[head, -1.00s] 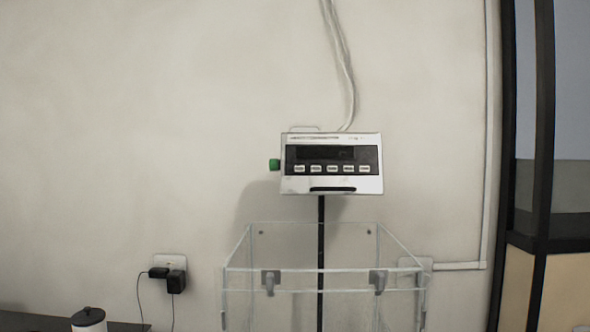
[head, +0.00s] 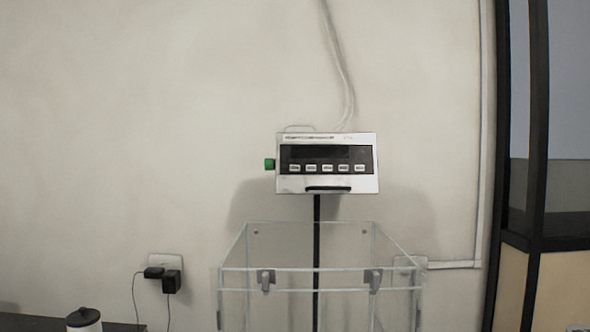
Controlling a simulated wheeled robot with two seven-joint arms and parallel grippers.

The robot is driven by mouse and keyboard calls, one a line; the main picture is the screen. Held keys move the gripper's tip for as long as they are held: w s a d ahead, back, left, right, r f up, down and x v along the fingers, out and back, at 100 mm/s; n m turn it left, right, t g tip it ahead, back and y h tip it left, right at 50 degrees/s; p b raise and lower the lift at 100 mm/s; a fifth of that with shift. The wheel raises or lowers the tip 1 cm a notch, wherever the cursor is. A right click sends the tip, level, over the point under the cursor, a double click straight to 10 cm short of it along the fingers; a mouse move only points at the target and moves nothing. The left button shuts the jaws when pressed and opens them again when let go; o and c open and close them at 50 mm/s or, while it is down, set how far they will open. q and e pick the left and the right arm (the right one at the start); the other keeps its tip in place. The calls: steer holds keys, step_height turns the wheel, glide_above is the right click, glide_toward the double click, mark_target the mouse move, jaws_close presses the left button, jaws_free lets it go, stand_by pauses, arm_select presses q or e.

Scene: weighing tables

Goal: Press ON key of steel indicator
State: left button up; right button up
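The steel indicator (head: 327,184) is a pale box with a dark front panel, on a thin black post against the wall. Its dark display (head: 320,152) shows no lit digits. A row of several pale keys (head: 327,168) runs below the display; their labels are too small to read, so I cannot tell which is ON. A green knob (head: 269,164) sticks out of its left side. Neither of my grippers is in view.
A clear open-topped box (head: 320,270) with grey clips stands below the indicator, around the post. A wall socket with black plugs (head: 171,281) and a lidded canister (head: 84,319) are at lower left. A dark-framed partition (head: 536,130) stands at the right.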

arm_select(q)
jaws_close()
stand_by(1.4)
